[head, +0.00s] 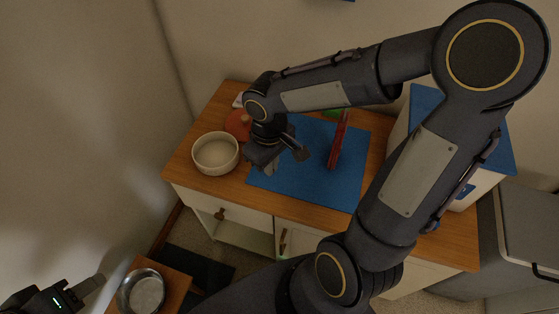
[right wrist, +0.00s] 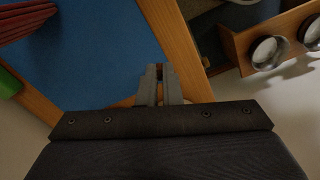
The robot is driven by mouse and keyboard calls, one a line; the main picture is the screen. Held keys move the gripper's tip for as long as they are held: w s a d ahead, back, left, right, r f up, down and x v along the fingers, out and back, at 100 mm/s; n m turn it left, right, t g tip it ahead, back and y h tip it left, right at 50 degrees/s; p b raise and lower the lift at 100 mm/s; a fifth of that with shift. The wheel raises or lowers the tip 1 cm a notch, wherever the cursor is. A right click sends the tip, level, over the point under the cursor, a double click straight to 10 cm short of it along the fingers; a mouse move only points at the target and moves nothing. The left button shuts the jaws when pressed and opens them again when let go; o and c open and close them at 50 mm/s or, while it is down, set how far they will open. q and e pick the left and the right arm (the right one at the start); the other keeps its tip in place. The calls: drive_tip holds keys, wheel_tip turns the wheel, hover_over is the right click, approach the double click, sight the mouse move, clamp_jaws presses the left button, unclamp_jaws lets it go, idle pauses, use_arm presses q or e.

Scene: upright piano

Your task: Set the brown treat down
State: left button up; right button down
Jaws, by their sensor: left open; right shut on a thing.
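My right gripper (head: 270,170) is above the left part of the blue mat (head: 318,180), close to the cream bowl. In the right wrist view its fingers (right wrist: 159,78) are shut on a small brown treat (right wrist: 159,72). Only a sliver of the treat shows between the fingertips. In the head view the treat cannot be made out. My left gripper (head: 88,290) is open and empty at the lower left, beside a metal bowl (head: 146,292) on a low wooden stand (head: 178,284). The right wrist view shows two metal bowls (right wrist: 268,52) in that stand.
The cream bowl (head: 215,166) stands on the wooden counter (head: 190,140) at its left end. An orange round thing (head: 237,125) lies behind it. A blue-topped white box (head: 495,150) stands at right.

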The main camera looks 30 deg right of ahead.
drive_tip(key=w+d+f, duration=0.1)
drive_tip(key=w+f, duration=0.1)
drive_tip(key=w+d+f, duration=0.1)
drive_tip(key=f, duration=0.1)
drive_tip(key=w+d+f+b, duration=0.1)
drive_tip(key=w+d+f, duration=0.1)
drive_tip(key=shift+w+d+f, duration=0.1)
drive_tip(key=shift+w+f, duration=0.05)
drive_tip(key=shift+w, duration=0.15)
drive_tip(key=shift+w+d+f, duration=0.1)
drive_tip(key=shift+f, duration=0.1)
drive_tip(key=shift+w+d+f+b, duration=0.1)
drive_tip(key=shift+f+b, duration=0.1)
drive_tip(key=shift+f, duration=0.7)
drive_tip(key=shift+w+d+f+b, duration=0.1)
drive_tip(key=shift+f+b, duration=0.05)
drive_tip(key=shift+f, duration=0.7)
drive_tip(key=shift+a+f, duration=0.1)
drive_tip(key=c, duration=2)
unclamp_jaws()
drive_tip(key=shift+f, duration=0.1)
drive_tip(key=o, duration=0.4)
